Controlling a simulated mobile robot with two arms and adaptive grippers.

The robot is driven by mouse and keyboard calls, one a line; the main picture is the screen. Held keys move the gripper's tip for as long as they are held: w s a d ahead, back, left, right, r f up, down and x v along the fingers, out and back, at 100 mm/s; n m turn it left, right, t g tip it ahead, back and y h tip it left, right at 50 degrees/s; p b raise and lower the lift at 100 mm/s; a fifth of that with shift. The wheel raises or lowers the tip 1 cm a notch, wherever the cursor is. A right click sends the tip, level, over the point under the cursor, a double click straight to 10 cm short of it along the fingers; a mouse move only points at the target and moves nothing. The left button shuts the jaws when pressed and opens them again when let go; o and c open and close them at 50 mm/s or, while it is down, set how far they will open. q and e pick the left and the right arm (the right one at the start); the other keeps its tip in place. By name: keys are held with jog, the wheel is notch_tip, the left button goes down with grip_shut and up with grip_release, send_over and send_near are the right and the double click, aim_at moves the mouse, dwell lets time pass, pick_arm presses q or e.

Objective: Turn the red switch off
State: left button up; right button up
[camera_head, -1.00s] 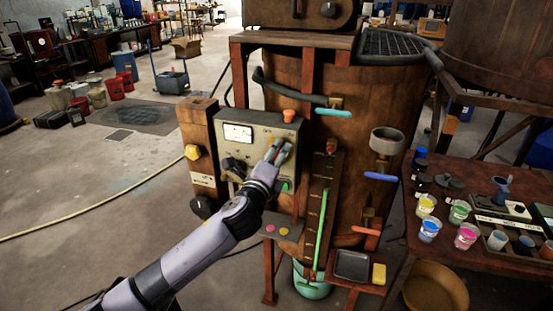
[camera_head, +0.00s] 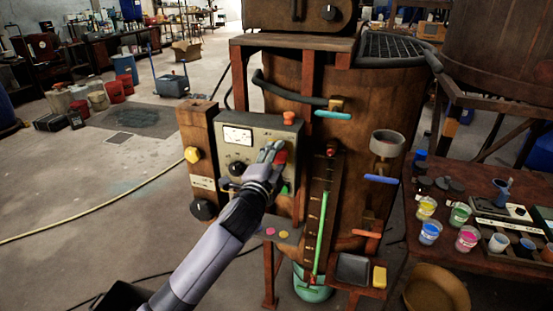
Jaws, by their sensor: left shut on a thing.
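The red switch (camera_head: 282,157) is on the right part of the grey control panel (camera_head: 262,130), partly hidden by my fingers. My left gripper (camera_head: 273,150) is at the panel's face, shut on the red switch. The switch's exact position, on or off, is hard to read behind the fingers. A green button (camera_head: 285,189) shows just below, beside my wrist. My right gripper is not in view.
The panel has a white meter (camera_head: 238,134), a black knob (camera_head: 237,168) and an orange button (camera_head: 289,118) on top. The rusty vat (camera_head: 375,100) stands behind. A table (camera_head: 430,238) with paint cups is at right. Open floor lies left.

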pick_arm(q)
jog(key=shift+f, duration=0.1)
dwell(0.4)
jog(key=o, duration=1.1)
jog(key=shift+o, duration=0.2)
jog(key=shift+s, duration=0.1)
jog(key=v, duration=1.2)
